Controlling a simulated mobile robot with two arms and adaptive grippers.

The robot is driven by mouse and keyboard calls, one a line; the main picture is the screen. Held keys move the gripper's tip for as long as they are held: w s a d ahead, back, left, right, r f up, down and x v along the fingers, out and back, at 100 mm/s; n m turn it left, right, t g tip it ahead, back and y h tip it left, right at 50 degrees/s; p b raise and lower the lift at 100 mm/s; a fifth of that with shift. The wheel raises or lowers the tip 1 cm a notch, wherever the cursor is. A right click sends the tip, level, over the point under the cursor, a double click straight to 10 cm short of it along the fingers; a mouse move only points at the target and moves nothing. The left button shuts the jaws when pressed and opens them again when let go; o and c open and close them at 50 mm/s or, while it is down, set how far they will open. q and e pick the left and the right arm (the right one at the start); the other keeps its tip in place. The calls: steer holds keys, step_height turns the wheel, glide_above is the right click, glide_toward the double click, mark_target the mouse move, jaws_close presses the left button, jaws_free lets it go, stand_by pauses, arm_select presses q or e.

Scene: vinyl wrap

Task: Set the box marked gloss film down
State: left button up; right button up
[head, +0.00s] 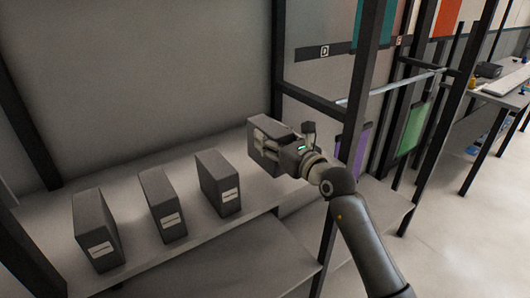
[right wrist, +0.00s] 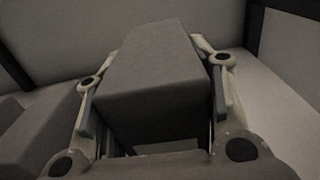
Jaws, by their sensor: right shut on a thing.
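A dark grey box (head: 262,151) is held in my right gripper (head: 272,143) at the right end of a grey shelf (head: 150,249). In the right wrist view the box (right wrist: 155,70) sits between the two fingers, which press on its sides. My left gripper is not in view.
Three similar dark boxes with white labels stand upright on the shelf: one at left (head: 97,231), one in the middle (head: 162,205), one at right (head: 218,183). Their print is too small to read. A dark rack post (head: 345,150) rises right of my gripper.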

step_height(320, 180, down, 4)
steer(key=shift+f, duration=0.45)
steer(key=o, duration=1.2)
steer(key=shift+f, duration=0.1)
steer(key=shift+c, duration=0.2)
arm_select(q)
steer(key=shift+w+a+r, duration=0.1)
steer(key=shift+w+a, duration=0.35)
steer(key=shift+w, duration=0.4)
arm_select(e)
steer(key=shift+r, duration=0.2)
steer(key=shift+s+d+f, duration=0.1)
steer(key=shift+s, duration=0.15)
arm_select(q)
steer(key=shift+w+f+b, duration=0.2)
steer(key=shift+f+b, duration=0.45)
steer(key=shift+b, duration=0.05)
arm_select(e)
steer(key=v, duration=1.1)
steer(key=shift+s+d, duration=0.2)
steer(key=shift+s, duration=0.05)
